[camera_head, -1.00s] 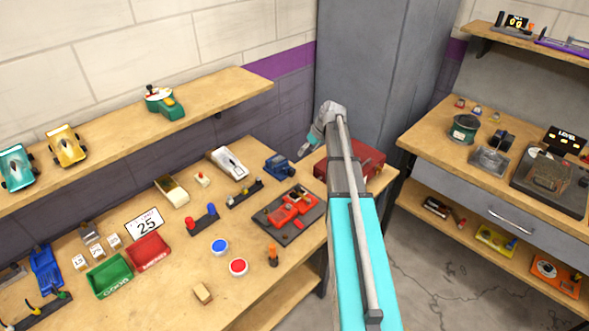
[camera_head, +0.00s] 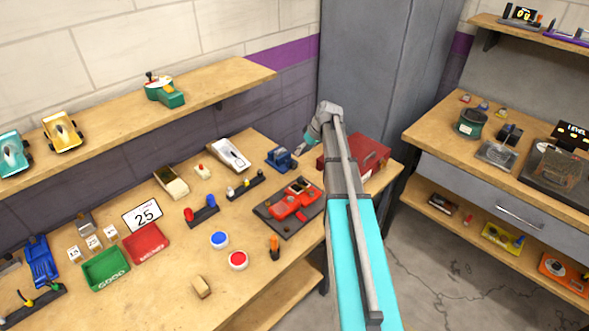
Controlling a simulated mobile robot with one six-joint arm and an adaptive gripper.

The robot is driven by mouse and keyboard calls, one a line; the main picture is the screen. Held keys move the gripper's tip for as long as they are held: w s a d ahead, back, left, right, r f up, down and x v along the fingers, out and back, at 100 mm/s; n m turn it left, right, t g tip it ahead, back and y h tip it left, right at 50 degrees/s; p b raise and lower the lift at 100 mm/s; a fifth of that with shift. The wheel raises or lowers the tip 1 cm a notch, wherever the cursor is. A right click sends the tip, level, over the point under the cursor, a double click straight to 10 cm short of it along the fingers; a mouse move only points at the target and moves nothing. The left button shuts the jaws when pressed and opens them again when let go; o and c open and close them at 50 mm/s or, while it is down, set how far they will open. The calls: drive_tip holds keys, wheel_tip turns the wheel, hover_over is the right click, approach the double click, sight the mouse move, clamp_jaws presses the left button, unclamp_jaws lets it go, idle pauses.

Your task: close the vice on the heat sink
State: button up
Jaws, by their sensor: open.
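A small blue vice (camera_head: 281,158) stands on the wooden workbench near its back right, left of the red toolbox. My gripper (camera_head: 301,149) is at the right side of the vice, close to it, partly hidden by my own arm. It is open and holds nothing that I can see. Whether it touches the vice is too small to tell. The heat sink cannot be made out between the vice jaws at this size.
A red toolbox (camera_head: 369,154) stands just right of my arm. A red car on a dark plate (camera_head: 262,214) lies in front of the vice. A white box-like thing (camera_head: 231,154) is to its left. A wooden shelf (camera_head: 226,82) hangs above the bench's back.

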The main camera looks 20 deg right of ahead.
sight(294, 163)
drive_tip(key=shift+b+x, duration=3.7)
drive_tip(key=shift+x, duration=0.7)
clamp_jaws()
